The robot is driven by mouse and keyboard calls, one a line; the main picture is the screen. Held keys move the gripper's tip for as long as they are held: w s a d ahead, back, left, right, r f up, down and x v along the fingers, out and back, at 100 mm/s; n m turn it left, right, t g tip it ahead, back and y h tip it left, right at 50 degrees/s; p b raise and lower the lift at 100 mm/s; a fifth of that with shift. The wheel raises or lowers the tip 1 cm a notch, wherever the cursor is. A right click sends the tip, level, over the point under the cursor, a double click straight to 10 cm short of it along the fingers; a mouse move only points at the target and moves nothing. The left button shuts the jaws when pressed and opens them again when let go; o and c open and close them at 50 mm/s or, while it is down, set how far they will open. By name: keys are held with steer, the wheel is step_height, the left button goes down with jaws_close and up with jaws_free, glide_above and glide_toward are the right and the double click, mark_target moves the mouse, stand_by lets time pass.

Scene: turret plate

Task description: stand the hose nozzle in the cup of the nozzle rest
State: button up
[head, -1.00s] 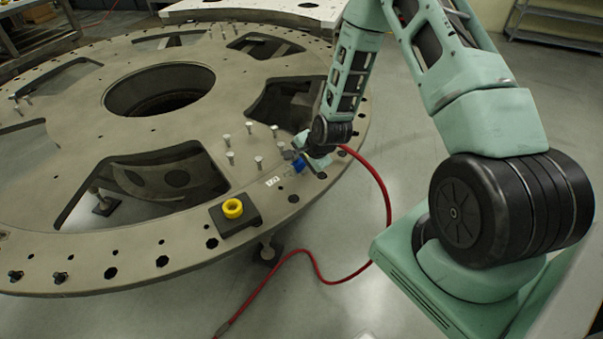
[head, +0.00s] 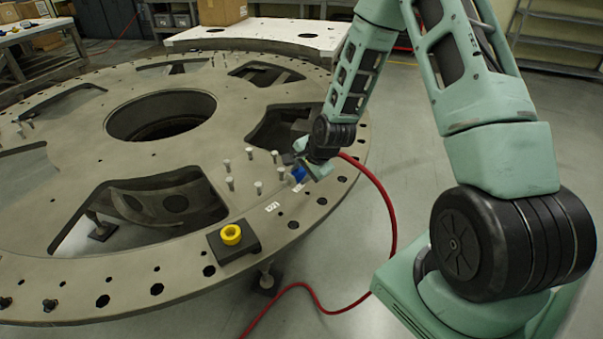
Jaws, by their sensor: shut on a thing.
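The nozzle rest (head: 247,247) is a dark block near the front edge of the turret plate, with a yellow cup (head: 231,235) standing on it, its opening upward and empty. My gripper (head: 298,172) is over the plate's right side, to the right of and beyond the rest. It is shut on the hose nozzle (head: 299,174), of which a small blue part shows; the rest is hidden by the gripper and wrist. The red hose (head: 385,200) runs from behind my wrist, over the plate's edge and down to the floor.
The turret plate (head: 60,215) is a wide grey disc with large cutouts and a round central hole.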

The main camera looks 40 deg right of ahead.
mark_target(302, 174)
step_height(302, 174, up, 14)
steer(key=p, duration=0.9)
steer(key=shift+f+p, duration=0.2)
steer(key=shift+p, duration=0.15)
